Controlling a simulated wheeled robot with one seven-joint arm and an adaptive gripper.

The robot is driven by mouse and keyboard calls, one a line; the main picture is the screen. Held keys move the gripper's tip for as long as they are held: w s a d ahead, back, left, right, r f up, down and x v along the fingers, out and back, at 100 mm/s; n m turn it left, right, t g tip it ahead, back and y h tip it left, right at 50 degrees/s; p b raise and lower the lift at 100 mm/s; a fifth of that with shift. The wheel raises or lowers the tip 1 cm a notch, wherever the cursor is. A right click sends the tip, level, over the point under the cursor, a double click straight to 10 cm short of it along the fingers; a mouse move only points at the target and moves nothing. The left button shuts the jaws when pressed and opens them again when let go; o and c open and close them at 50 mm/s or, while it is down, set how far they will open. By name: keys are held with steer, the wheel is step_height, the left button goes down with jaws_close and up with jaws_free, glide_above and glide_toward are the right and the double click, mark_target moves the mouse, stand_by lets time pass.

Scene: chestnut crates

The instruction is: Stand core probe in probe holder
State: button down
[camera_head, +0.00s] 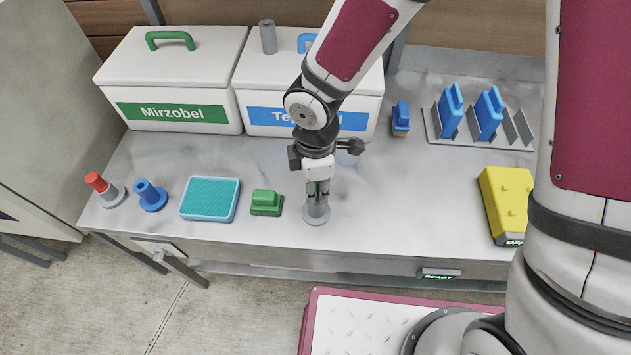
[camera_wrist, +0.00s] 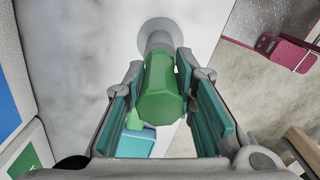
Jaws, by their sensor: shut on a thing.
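My gripper (camera_head: 317,190) points down over the front middle of the bench. It is shut on a green, faceted probe handle (camera_wrist: 161,88), which shows between the two teal-padded fingers in the wrist view. Below the handle is a grey cylinder on a round grey base (camera_head: 315,216); the base also shows in the wrist view (camera_wrist: 158,26). The handle is in line with the cylinder, but I cannot tell how deep it sits. At the far left, a red-topped piece (camera_head: 96,181) stands in a similar grey base. Beside it is a blue, flanged cylinder (camera_head: 150,196).
A green block (camera_head: 266,203) and a teal tray (camera_head: 210,199) lie left of my gripper. Two white lidded boxes (camera_head: 170,75) (camera_head: 255,85) stand behind. A blue-handled brush (camera_head: 400,119), a rack (camera_head: 480,125) and a yellow box (camera_head: 506,200) are right. Bench between is clear.

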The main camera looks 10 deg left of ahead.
steer(key=shift+f+b, duration=0.3)
steer(key=shift+f, duration=0.2)
steer(key=c, duration=1.2)
jaws_free()
steer(key=shift+c, duration=0.2)
step_height(320, 180, up, 12)
steer(key=shift+r, duration=0.1)
